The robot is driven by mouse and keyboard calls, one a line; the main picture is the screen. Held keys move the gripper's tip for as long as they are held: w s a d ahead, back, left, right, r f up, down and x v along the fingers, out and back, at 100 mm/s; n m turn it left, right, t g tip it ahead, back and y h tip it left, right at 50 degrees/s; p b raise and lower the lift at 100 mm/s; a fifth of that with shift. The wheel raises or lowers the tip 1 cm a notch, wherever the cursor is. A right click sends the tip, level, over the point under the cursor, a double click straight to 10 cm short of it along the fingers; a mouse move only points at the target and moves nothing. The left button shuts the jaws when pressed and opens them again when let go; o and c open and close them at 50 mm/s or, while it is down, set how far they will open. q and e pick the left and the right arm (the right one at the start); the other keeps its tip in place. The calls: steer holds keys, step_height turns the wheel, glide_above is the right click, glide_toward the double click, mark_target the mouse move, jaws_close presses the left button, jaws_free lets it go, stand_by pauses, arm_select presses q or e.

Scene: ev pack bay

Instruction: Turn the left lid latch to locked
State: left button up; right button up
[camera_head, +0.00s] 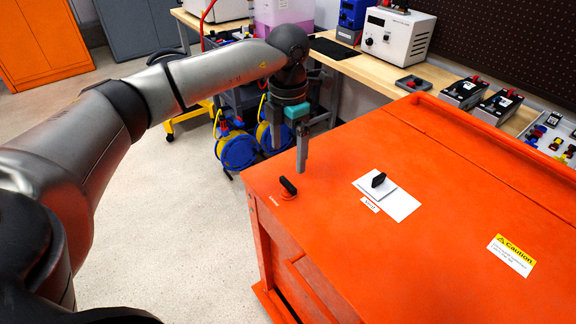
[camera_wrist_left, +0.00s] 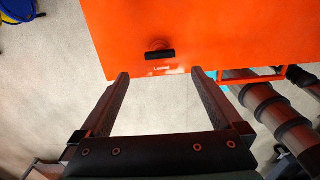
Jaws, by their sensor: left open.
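The left lid latch (camera_head: 288,186) is a short black bar handle on a round red-orange base, near the left corner of the orange lid (camera_head: 350,270). In the left wrist view the latch handle (camera_wrist_left: 160,54) lies crosswise, roughly parallel to the lid's near edge, with a small white label beside it that seems to read "Locked". My left gripper (camera_head: 313,150) is open and empty, pointing down near the latch. In the left wrist view its fingertips (camera_wrist_left: 160,73) are spread on either side of the latch's line, apart from the handle. My right gripper is not in view.
A second black knob (camera_head: 379,179) stands on a white plate on the lid, to the right. A yellow caution label (camera_head: 511,255) is farther right. Behind, a wooden bench (camera_head: 345,65) holds a white instrument (camera_head: 397,36) and several devices. Blue cable reels (camera_head: 236,150) stand on the floor.

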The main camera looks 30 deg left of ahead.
arm_select(q)
step_height(320, 180, up, 7)
steer(key=shift+f+p, duration=0.2)
steer(key=shift+p, duration=0.1)
steer(key=shift+s+f, duration=0.1)
stand_by(0.4)
